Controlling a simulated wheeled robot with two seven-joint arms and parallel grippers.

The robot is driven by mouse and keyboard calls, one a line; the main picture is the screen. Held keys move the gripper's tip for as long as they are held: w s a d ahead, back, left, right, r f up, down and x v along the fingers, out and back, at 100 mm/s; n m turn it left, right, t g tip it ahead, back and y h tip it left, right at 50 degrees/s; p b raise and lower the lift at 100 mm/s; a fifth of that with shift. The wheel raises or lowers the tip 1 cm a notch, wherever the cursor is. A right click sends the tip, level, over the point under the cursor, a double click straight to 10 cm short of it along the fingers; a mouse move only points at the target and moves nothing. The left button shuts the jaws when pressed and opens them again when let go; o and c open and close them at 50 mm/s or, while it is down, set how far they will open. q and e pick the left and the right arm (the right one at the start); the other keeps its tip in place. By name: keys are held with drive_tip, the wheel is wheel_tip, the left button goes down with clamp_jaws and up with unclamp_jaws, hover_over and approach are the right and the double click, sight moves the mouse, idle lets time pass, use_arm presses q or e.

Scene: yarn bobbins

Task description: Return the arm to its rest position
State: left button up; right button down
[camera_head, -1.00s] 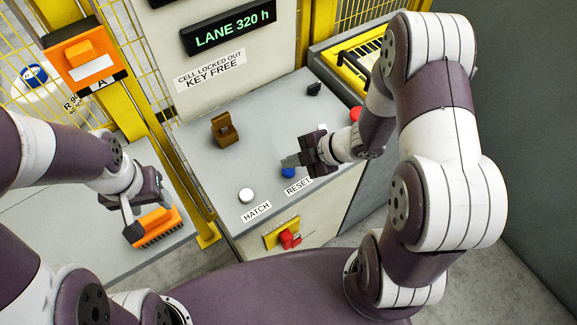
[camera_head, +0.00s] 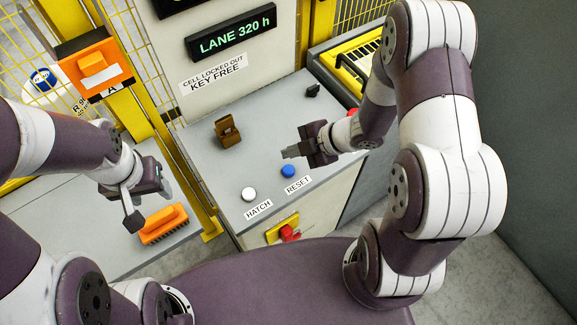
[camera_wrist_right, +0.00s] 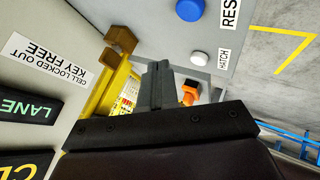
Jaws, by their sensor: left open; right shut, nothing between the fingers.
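My right gripper (camera_head: 288,153) is shut and empty above the grey console, just behind the blue RESET button (camera_head: 288,171). Its closed fingers (camera_wrist_right: 156,82) also show in the right wrist view, with nothing between them. My left gripper (camera_head: 150,203) is open over the lower table at the left. It is empty, its fingers spread beside and above an orange brush (camera_head: 164,222). The brush lies on the table with its handle up and appears apart from the fingers.
The console (camera_head: 262,120) carries a white HATCH button (camera_head: 249,194), a brown clip-like holder (camera_head: 227,130) and a small black switch (camera_head: 313,90). A red key-like part (camera_head: 289,233) sits on its front. A yellow post (camera_head: 165,130) and mesh fence separate console and left table.

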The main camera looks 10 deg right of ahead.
idle(0.4)
drive_tip(key=d+m+h, duration=0.1)
drive_tip(key=d+f+m+h, duration=0.1)
drive_tip(key=d+m, duration=0.1)
drive_tip(key=d+f+m+h, duration=0.1)
drive_tip(key=d+m, duration=0.1)
drive_tip(key=shift+d+f+h, duration=0.15)
drive_tip(key=shift+f+h, duration=0.1)
drive_tip(key=shift+h, duration=0.15)
drive_tip(key=d+m+h, duration=0.2)
drive_tip(key=d+m, duration=0.1)
drive_tip(key=s+d+m+h, duration=0.1)
drive_tip(key=m, duration=0.1)
drive_tip(key=shift+d+r+g, duration=0.3)
drive_tip(key=shift+d+r, duration=0.05)
drive_tip(key=shift+r, duration=0.05)
drive_tip(key=s+a+r+m+g+h+b, duration=0.1)
drive_tip(key=s+a+r+m+g+b, duration=0.1)
drive_tip(key=s+r+m, duration=0.4)
wheel_tip(320, 180, up, 3)
drive_tip(key=a+m, duration=0.1)
drive_tip(key=m, duration=0.4)
drive_tip(key=shift+s+a+r, duration=0.15)
drive_tip(key=shift+s, duration=0.25)
drive_tip(key=shift+s+a, duration=0.1)
drive_tip(key=shift+s, duration=0.05)
